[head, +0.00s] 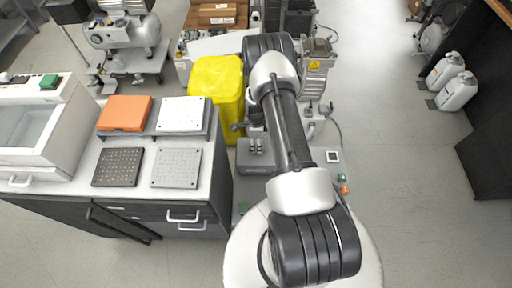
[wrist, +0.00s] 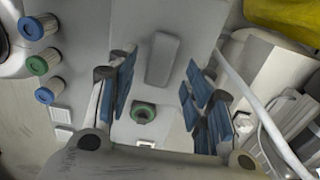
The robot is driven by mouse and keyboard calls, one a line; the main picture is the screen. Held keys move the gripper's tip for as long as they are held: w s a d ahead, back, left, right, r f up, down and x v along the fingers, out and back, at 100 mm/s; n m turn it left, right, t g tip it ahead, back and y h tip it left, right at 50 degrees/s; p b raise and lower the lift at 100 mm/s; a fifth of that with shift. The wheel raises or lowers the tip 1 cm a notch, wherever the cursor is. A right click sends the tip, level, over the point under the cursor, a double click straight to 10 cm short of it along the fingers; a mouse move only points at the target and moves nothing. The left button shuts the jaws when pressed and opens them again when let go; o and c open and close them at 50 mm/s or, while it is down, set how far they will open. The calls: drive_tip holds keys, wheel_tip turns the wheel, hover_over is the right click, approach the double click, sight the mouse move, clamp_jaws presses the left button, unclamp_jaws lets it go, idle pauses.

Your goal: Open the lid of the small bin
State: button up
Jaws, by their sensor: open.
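My gripper (wrist: 158,74) is open in the wrist view, with its blue-padded fingers apart and nothing between them. Below and beyond it is a pale grey panel with a raised rounded block (wrist: 162,58) and a green ring around a dark hole (wrist: 143,112). I cannot tell whether this panel belongs to the small bin. A yellow bin-like container (head: 217,85) stands just left of my arm in the head view, its top looking closed. A yellow edge also shows at the upper right of the wrist view (wrist: 288,20). In the head view my arm hides the gripper.
A white-topped cabinet (head: 215,160) with an orange box (head: 125,113) and flat trays stands at left. A compressor (head: 125,35) is behind it. Several filter-like cylinders (wrist: 37,65) are left in the wrist view. White jugs (head: 458,92) stand at right; the floor between is clear.

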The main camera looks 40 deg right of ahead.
sight(256, 147)
drive_tip(key=shift+f+b, duration=0.3)
drive_tip(key=shift+f, duration=1.2)
clamp_jaws()
